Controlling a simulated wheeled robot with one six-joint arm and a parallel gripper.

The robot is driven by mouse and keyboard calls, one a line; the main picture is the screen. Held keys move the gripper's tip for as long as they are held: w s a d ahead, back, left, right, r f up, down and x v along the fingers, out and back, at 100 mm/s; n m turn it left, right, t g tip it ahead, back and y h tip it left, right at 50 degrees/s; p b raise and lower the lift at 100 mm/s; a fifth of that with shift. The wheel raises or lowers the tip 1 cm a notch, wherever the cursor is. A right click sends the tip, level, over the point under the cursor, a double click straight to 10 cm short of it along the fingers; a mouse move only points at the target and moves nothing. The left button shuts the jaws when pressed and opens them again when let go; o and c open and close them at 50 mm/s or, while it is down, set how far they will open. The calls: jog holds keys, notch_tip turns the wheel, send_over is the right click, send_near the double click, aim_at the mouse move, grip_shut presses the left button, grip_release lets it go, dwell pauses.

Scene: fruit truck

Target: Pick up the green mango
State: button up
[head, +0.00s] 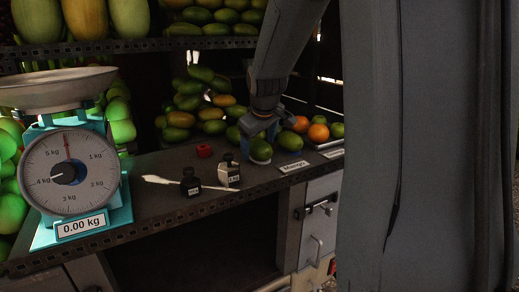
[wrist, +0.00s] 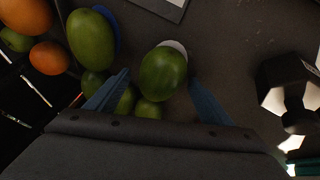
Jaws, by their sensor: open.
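A green mango (wrist: 163,72) lies between the two blue fingers of my gripper (wrist: 158,78) in the wrist view, with a gap visible on the right side. My gripper is open, pointing down over the counter. In the head view my gripper (head: 258,133) is above a green mango (head: 261,151) near the "Mango" label; the arm partly hides the fruit behind. A second green mango (head: 290,142) lies just to the right. In the wrist view another green mango (wrist: 90,38) is at the upper left, outside the fingers.
Oranges (head: 318,132) lie right of the mangoes. A pile of mangoes (head: 195,105) stands behind.

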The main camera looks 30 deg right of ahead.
aim_at(259, 142)
jog(key=c, duration=0.9)
jog(key=shift+r, duration=0.1)
notch_tip(259, 142, up, 10)
jog(key=shift+b, duration=1.2)
